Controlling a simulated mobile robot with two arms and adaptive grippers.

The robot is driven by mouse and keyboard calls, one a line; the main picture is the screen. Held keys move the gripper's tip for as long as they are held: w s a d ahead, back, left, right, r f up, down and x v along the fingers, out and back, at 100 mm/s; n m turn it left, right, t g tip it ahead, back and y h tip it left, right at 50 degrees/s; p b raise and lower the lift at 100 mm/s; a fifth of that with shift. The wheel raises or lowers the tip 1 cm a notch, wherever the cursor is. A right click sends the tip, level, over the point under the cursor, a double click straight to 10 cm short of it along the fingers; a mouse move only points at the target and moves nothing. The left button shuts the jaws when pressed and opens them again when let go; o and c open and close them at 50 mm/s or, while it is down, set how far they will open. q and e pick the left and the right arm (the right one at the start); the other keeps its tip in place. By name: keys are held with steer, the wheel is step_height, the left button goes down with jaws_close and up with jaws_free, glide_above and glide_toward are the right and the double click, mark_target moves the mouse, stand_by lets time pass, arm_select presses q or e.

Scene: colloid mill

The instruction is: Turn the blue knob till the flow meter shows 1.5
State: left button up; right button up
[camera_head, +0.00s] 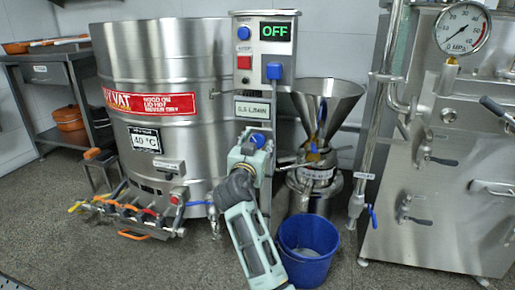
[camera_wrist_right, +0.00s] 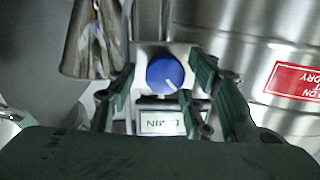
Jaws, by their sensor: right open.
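The blue knob (camera_head: 257,139) is on the front of the steel control column, below the flow meter (camera_head: 252,109). The flow meter's reading is blurred and looks like 0.5 L/MIN. In the right wrist view the blue knob (camera_wrist_right: 160,72) has a pale pointer mark toward the lower right, and the flow meter (camera_wrist_right: 163,122) shows upside down, partly cut. My right gripper (camera_head: 250,147) is at the knob. Its open fingers stand on either side of the knob in the right wrist view (camera_wrist_right: 162,77); I cannot tell whether they touch it. My left gripper is not in view.
A steel vat (camera_head: 165,65) stands left of the column. A steel funnel (camera_head: 328,95) is on the right, with a blue bucket (camera_head: 308,236) on the floor below. A green OFF display (camera_head: 276,32) and another blue control (camera_head: 274,71) are higher on the column.

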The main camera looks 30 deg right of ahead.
steer(key=shift+c, duration=0.4)
steer(key=c, duration=1)
